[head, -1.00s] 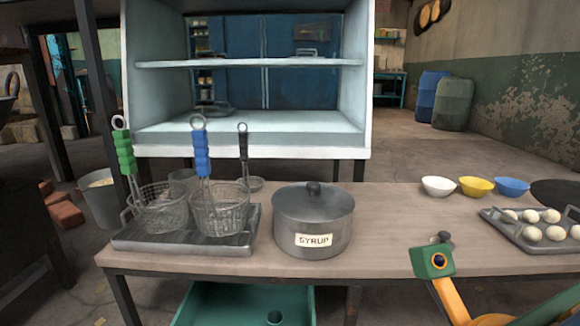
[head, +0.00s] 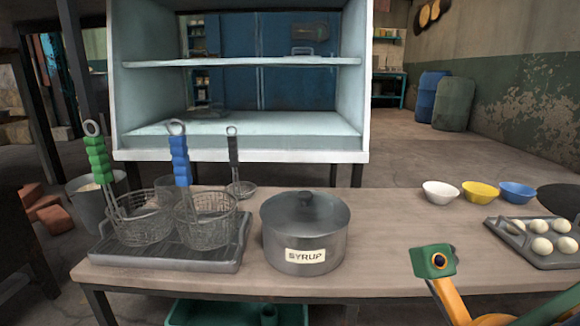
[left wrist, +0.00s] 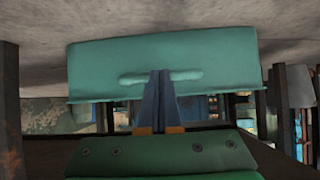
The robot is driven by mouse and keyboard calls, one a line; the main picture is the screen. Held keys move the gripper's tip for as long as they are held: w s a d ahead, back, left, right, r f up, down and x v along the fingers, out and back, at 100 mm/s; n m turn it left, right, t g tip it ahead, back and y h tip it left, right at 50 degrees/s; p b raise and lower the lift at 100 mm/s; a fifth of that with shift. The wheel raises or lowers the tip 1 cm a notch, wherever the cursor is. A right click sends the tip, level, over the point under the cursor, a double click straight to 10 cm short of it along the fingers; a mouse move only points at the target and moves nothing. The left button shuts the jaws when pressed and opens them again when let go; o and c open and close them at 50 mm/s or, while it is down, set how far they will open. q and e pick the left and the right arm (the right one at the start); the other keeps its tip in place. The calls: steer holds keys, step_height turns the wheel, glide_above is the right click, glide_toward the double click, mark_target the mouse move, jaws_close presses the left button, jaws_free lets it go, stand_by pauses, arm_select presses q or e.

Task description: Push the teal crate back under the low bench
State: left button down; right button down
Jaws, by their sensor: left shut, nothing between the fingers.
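The teal crate (head: 180,316) shows at the bottom of the head view, partly beyond the bench's front edge; its far part is hidden under the low bench (head: 390,255). In the left wrist view the crate's wall (left wrist: 110,60) fills the upper middle, with a pale raised handle bar (left wrist: 190,75). My left gripper (left wrist: 160,75) is shut and empty, its fingertips in front of the handle bar. I cannot tell whether they touch it. The left gripper is outside the head view, and my right gripper is not in view.
On the bench stand a tray (head: 215,266) with wire baskets, a syrup pot (head: 330,235), white (head: 440,193), yellow (head: 480,192) and blue (head: 517,193) bowls, and a tray of white balls (head: 508,237). A dark bench leg (head: 98,308) stands left of the crate.

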arm_select(q)
steer(key=s+r+p, duration=0.2)
steer(key=s+p, duration=0.3)
steer(key=s, duration=0.5)
steer(key=shift+a, duration=0.2)
